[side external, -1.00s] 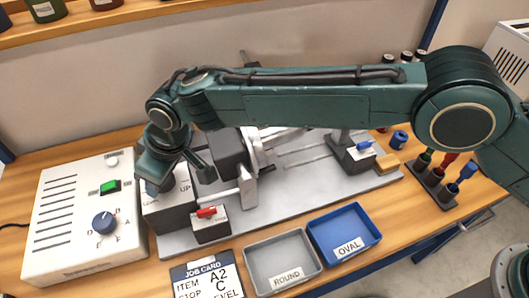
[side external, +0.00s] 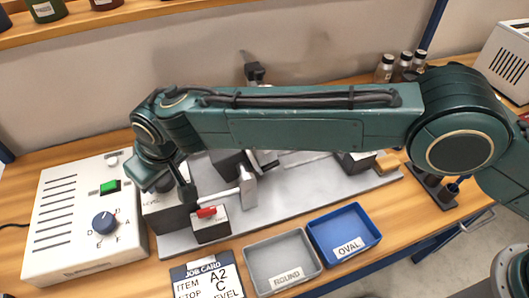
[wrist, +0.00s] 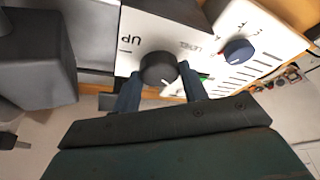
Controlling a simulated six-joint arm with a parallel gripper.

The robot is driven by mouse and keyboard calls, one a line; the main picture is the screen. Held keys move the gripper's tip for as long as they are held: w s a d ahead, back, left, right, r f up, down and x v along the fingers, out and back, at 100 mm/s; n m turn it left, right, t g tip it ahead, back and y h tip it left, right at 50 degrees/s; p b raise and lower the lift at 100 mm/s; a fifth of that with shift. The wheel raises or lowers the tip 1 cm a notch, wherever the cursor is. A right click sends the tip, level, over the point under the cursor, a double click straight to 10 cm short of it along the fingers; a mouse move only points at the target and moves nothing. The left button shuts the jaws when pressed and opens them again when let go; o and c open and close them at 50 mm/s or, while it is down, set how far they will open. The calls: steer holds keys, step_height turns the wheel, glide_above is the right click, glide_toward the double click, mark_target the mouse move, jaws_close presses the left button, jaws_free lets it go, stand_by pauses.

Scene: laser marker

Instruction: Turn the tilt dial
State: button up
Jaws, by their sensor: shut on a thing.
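The tilt dial (wrist: 158,68) is a round dark knob on a white-topped box (wrist: 150,25) that bears the words UP and LEVEL. In the wrist view the two blue fingers of my gripper (wrist: 159,88) are on either side of the dial and shut on it. A pale mark shows at the dial's lower edge in that view. In the side external view the box (side external: 165,217) stands at the left end of the grey plate. My gripper (side external: 172,188) is over its top there, and my wrist hides the dial.
A white control unit (side external: 60,225) with a blue dial (side external: 104,222) and a green switch (side external: 109,187) stands close on the left. A red-levered box (side external: 210,226) is close on the right. Grey (side external: 283,285) and blue (side external: 312,238) trays lie in front.

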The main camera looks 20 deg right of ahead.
steer(key=shift+s+a+m+t+h, duration=0.1)
steer(key=shift+m+t+h, duration=0.4)
steer(key=shift+m, duration=1.4)
steer(key=o, duration=1)
steer(key=shift+r, duration=0.1)
steer(key=v, duration=1.3)
steer(key=shift+r, duration=0.3)
steer(key=shift+a, duration=0.1)
